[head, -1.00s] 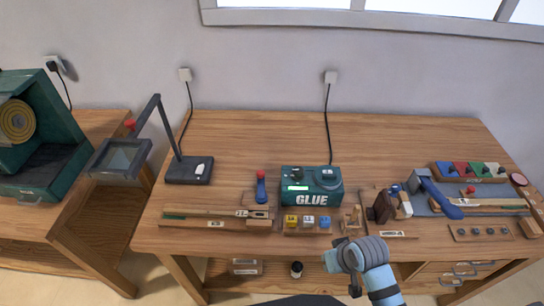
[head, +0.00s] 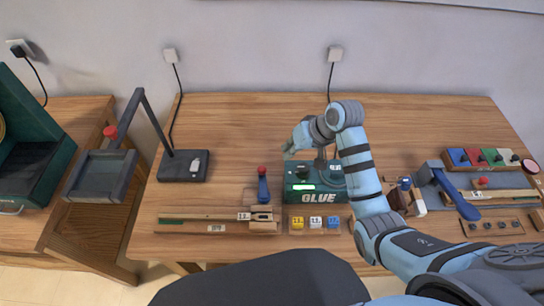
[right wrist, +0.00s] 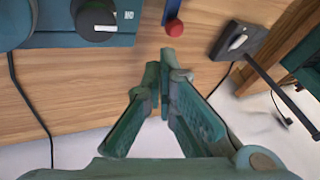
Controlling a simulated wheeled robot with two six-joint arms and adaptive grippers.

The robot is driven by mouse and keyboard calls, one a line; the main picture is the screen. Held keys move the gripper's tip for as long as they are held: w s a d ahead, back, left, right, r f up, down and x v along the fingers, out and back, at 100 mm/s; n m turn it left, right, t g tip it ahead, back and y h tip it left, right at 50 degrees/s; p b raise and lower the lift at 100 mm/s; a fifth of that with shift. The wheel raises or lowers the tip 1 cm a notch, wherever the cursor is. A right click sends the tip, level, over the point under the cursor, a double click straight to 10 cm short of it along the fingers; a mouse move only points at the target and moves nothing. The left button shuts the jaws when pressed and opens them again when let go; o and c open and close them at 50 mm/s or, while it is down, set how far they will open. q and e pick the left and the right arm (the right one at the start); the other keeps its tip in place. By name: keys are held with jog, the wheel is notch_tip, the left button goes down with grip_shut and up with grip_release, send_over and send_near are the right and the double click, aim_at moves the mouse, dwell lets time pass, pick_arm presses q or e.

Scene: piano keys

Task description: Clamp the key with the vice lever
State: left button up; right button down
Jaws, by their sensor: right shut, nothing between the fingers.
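A blue lever with a red knob (head: 262,186) stands upright at the right end of a long wooden key (head: 200,217) near the table's front. In the right wrist view the red knob (right wrist: 173,28) and part of the blue lever (right wrist: 172,10) show just beyond the fingertips. My right gripper (head: 290,150) is above the back left of the glue machine, apart from the lever. Its fingers (right wrist: 164,72) are shut and empty. My left gripper is not in view.
The green glue machine (head: 303,191) stands beside the lever, partly hidden by my right arm. Yellow, white and blue blocks (head: 315,223) sit before it. A dark lamp base (head: 184,166) is at left. The table's back is clear.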

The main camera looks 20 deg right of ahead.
aim_at(264, 183)
jog(key=shift+s+r, duration=0.1)
jog(key=shift+s, duration=0.25)
jog(key=shift+a+f, duration=0.1)
jog(key=shift+f, duration=0.15)
jog(key=x, duration=0.3)
jog(key=b+x, duration=0.1)
jog(key=x, duration=0.2)
jog(key=b+x, duration=0.1)
jog(key=x, duration=0.2)
jog(key=shift+w+f, duration=0.2)
jog(key=shift+w, duration=0.15)
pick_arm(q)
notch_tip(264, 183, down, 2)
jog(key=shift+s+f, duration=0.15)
pick_arm(e)
jog(key=shift+f, duration=0.1)
jog(key=shift+w, duration=0.1)
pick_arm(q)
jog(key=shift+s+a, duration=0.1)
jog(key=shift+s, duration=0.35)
pick_arm(e)
jog(key=shift+w+a+n, duration=0.1)
jog(key=shift+a+n, duration=0.1)
jog(key=shift+n, duration=0.1)
